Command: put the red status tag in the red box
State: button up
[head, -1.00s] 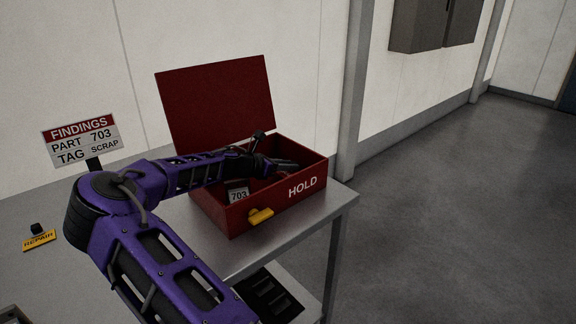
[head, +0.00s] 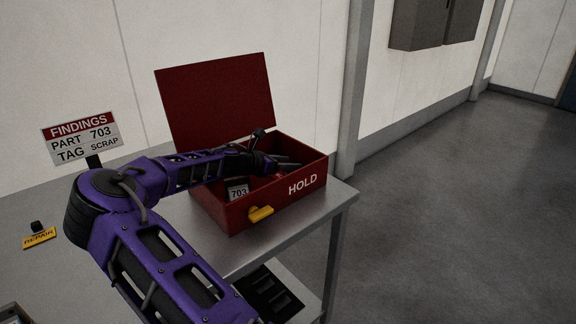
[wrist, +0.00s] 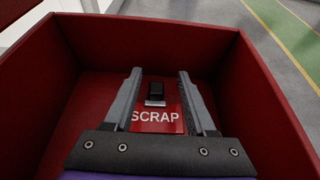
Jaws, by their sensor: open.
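The red box (head: 310,165), marked HOLD, stands on the bench with its lid (head: 215,100) raised. My gripper (wrist: 160,82) is inside the box opening, with its fingers apart and nothing clamped between them. In the wrist view the red status tag (wrist: 146,124), lettered SCRAP, lies on the box floor below and between the fingers. Its small dark grip block (wrist: 155,90) shows between the fingertips, apart from both. In the head view a bit of red near the fingers may be the tag, but the arm hides most of it.
A plate marked 703 (head: 238,192) is inside the box at its left. A yellow REPAIR tag (head: 39,238) lies on the bench at left, below the findings sign (head: 82,139). The box walls surround my gripper.

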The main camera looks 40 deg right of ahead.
jog(key=p+v, duration=0.1)
jog(key=v, duration=1.1)
jog(key=shift+r, duration=0.1)
